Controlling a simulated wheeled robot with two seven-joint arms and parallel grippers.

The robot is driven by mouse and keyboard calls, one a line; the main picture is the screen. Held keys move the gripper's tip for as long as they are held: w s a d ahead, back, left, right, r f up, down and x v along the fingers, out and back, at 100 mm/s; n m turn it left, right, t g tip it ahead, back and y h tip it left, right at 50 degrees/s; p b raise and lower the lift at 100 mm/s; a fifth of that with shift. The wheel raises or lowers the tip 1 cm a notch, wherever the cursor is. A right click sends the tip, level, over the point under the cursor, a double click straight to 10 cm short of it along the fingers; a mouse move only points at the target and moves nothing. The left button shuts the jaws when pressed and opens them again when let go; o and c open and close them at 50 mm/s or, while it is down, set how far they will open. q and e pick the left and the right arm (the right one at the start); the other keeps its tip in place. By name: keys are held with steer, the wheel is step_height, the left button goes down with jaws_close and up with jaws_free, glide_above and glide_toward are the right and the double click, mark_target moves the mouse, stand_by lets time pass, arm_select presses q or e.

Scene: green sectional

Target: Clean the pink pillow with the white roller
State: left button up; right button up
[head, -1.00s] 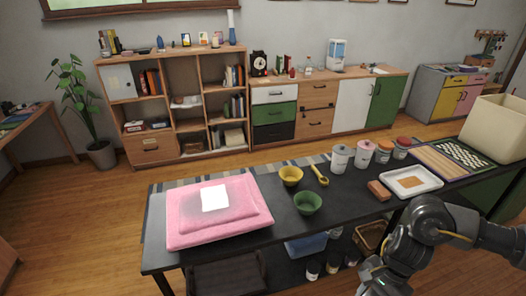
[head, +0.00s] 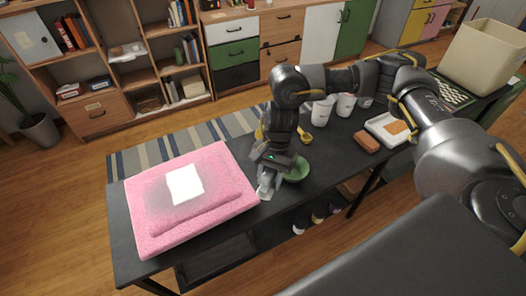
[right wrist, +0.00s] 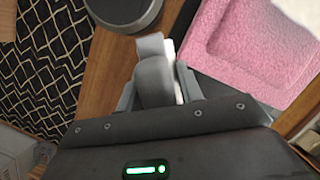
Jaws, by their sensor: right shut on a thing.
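The pink pillow (head: 165,228) lies flat on the left part of the black table (head: 122,230). A bright white square patch (head: 185,184) is on top of it. My right gripper (head: 268,185) points down just right of the pillow, above the table. It is shut on a pale grey-white thing, seemingly the white roller (right wrist: 154,75), mostly hidden by the fingers. In the right wrist view the pillow (right wrist: 245,45) is at the upper right, apart from the held thing. My left gripper is not in view.
A green bowl (head: 298,170) stands close to the right of my gripper. A yellow spoon (head: 305,137), white canisters (head: 345,105), a brown block (head: 366,141), a white tray (head: 385,128) and a beige bin (head: 485,50) are farther right. Shelves stand behind.

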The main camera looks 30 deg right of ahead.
steer(key=r, duration=0.2)
steer(key=w+r, duration=0.1)
steer(key=r, duration=0.2)
steer(key=w+r+b, duration=0.1)
steer(key=r, duration=0.1)
steer(key=shift+a+r, duration=0.2)
steer(key=shift+r, duration=0.15)
steer(key=shift+d+r, duration=0.15)
steer(key=shift+r, duration=0.2)
steer(key=shift+d, duration=0.1)
